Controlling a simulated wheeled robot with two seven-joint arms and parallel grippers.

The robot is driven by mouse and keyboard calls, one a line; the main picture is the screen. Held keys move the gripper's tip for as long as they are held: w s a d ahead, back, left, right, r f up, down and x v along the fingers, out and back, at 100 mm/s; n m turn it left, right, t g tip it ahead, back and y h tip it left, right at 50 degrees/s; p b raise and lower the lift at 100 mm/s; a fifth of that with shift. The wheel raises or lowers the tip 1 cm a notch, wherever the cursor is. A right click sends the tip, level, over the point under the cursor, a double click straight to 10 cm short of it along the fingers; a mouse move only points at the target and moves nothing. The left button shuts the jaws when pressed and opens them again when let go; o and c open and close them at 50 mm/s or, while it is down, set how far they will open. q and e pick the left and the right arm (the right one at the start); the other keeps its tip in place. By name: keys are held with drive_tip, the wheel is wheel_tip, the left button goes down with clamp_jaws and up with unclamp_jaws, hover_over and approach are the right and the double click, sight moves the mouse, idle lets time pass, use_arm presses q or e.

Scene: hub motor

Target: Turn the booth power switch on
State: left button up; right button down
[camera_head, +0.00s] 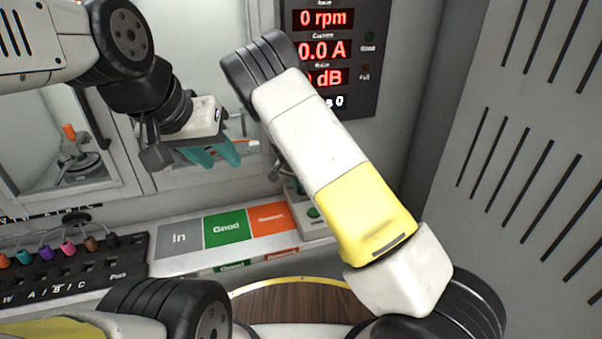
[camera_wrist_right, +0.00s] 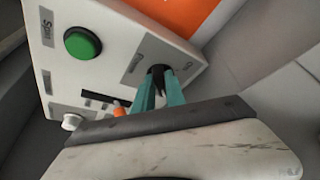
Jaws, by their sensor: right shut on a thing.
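The white control box (camera_wrist_right: 115,45) fills the upper left of the right wrist view. It carries a round green button (camera_wrist_right: 82,43) and a small black switch (camera_wrist_right: 157,72) on a grey plate. My right gripper (camera_wrist_right: 159,84) has its teal fingers closed around the switch, whose lower part they hide. Which way the switch points is hard to tell. In the head view the box (camera_head: 309,215) is partly hidden behind my right arm, and the right fingertips are not clear. My left gripper (camera_head: 213,154) hangs empty at the upper left, its teal fingers apart.
A display (camera_head: 325,50) reads 0 rpm and 0.0 A. In, green Good and orange mats (camera_head: 225,228) lie left of the box. A black rack (camera_head: 75,268) with coloured plugs is at the left. A slotted grey wall (camera_head: 530,140) stands at the right.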

idle(0.3)
drive_tip(key=c, duration=1.4)
unclamp_jaws()
drive_tip(key=shift+r, duration=0.1)
drive_tip(key=v, duration=0.7)
drive_tip(key=shift+s+a+r, duration=0.1)
drive_tip(key=shift+s+r, duration=0.05)
drive_tip(key=shift+r, duration=0.1)
